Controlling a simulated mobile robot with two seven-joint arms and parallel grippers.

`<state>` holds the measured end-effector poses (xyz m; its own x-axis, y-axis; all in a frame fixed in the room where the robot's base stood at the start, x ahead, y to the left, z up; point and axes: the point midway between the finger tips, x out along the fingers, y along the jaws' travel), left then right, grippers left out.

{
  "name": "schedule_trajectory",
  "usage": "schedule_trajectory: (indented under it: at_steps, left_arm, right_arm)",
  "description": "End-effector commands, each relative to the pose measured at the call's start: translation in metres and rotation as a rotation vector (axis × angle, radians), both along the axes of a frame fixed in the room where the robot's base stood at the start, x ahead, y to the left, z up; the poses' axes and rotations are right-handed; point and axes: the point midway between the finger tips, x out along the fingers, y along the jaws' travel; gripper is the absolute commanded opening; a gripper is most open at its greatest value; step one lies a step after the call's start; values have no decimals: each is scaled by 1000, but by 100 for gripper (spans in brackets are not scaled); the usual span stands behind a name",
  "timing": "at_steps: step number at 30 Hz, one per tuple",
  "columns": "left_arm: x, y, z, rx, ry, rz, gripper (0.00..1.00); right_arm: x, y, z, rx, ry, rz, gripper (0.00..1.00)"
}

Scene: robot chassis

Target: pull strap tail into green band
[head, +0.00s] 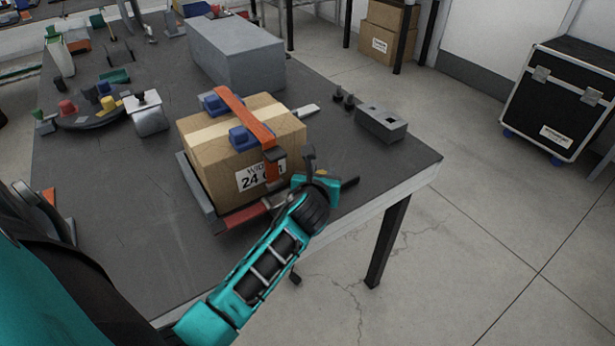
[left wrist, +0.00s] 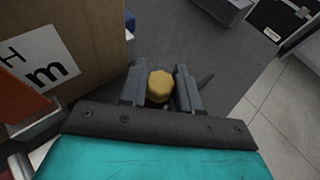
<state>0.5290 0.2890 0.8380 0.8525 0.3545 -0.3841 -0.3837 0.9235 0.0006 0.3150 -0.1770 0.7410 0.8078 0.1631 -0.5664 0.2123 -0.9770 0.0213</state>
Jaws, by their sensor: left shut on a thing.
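An orange strap (head: 245,117) runs over the top of a cardboard box (head: 205,157) and down its front; its lower part also shows in the left wrist view (left wrist: 25,108). My left gripper (head: 318,185) is beside the box's front right corner. In the left wrist view its two fingers (left wrist: 160,88) are closed around a yellow faceted knob (left wrist: 159,86). A dark bar (head: 349,183) sticks out to the right past the gripper. The hand hides the strap's tail end, and I cannot make out a green band. My right gripper is not in view.
Blue corner pieces (head: 245,138) sit under the strap. A grey block with holes (head: 381,124) stands right of the box, and a large grey block (head: 236,55) behind it. Small coloured parts (head: 68,107) lie at the left. The table's right edge (head: 425,170) is close to the gripper.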

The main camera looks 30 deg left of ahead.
Motion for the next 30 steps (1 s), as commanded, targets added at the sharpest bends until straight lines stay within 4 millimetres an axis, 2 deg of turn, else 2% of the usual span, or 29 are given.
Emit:
schedule_trajectory:
  at_steps: [1,6,16,17,24,30]
  left_arm:
    - [11,-5,3,-2,-4,-6,0]
    - [26,-12,2,-2,-6,-6,0]
    - [29,-13,2,-2,-9,-5,0]
    - [29,-13,3,-2,-9,-5,34]
    - [28,-12,2,-1,-7,-3,56]
    - [27,-12,1,0,-4,-2,56]
  right_arm:
    - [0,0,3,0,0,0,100]
    - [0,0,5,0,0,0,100]
    - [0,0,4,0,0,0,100]
    - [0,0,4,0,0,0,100]
    - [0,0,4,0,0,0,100]
    - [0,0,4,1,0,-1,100]
